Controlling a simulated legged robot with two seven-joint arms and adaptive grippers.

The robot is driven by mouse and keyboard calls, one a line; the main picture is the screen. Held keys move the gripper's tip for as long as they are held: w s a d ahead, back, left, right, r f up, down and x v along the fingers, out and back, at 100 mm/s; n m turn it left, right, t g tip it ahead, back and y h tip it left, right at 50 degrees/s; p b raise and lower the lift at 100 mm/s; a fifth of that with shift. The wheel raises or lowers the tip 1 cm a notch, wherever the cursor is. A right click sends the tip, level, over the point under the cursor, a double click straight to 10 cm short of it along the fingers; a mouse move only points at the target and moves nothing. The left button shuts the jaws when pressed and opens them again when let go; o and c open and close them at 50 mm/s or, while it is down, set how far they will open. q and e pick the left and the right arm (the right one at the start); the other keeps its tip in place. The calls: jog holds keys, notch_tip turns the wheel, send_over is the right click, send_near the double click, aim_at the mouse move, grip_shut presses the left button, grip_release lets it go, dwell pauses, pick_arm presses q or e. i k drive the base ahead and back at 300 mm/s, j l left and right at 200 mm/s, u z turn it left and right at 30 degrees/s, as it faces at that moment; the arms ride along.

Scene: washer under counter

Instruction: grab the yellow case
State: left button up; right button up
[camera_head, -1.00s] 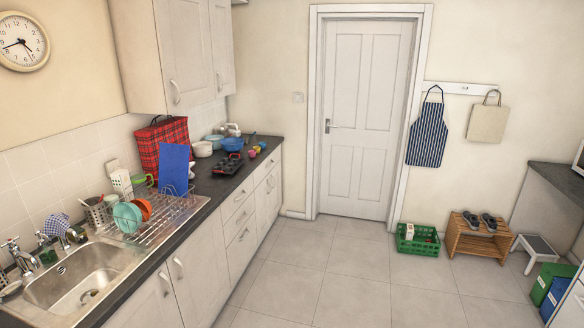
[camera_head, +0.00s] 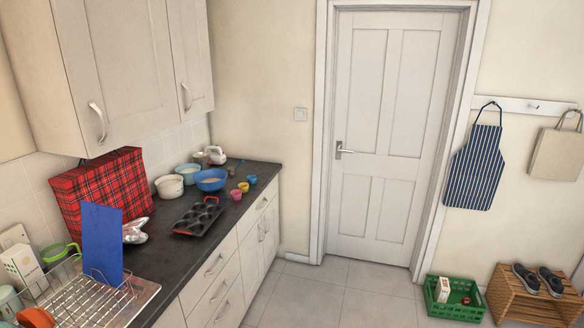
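No yellow case can be made out in the head view. The only yellow thing I see is a small cup (camera_head: 243,187) on the dark counter, among other small coloured cups. Neither of my grippers shows in the head view.
The counter (camera_head: 160,262) along the left holds a red tartan bag (camera_head: 98,190), a blue board (camera_head: 103,243), a dish rack (camera_head: 75,300), a muffin tin (camera_head: 198,217) and bowls. A closed white door (camera_head: 385,140) stands ahead. A green crate (camera_head: 455,312) and a wooden shoe rack (camera_head: 520,305) stand right. The floor (camera_head: 345,300) before the door is clear.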

aim_at(244, 188)
jog(key=i+l+u, duration=0.1)
jog(key=i+u, duration=0.15)
jog(key=i, duration=0.25)
jog(key=i+l+u, duration=0.15)
jog(key=i+u, duration=0.15)
jog(key=i, duration=0.25)
